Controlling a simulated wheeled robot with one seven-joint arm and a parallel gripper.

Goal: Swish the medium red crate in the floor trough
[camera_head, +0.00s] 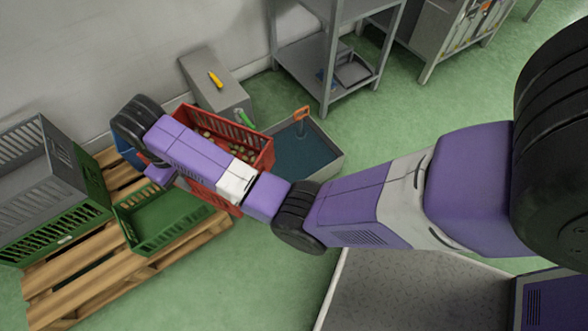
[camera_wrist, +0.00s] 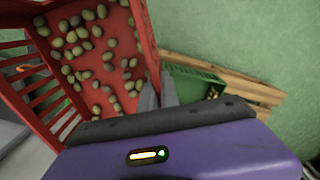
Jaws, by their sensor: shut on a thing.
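The red crate (camera_head: 262,150) holds several green and brown olives, and it fills the upper left of the wrist view (camera_wrist: 150,40). My gripper (camera_wrist: 157,92) is shut on the red crate's wall. In the head view my arm covers the gripper and part of the crate. The floor trough (camera_head: 334,163) is a grey basin with dark blue-green water, just right of the crate in the head view. An orange-handled tool (camera_head: 301,115) stands in it. I cannot tell the crate's exact height.
A wooden pallet (camera_head: 62,293) at left carries a green crate (camera_head: 160,240) and a grey crate (camera_head: 25,150) stacked on another. A grey block (camera_head: 205,68) with a yellow item (camera_head: 215,79) stands by the wall. A metal shelf (camera_head: 325,60) stands behind the trough. Green floor is clear right of the trough.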

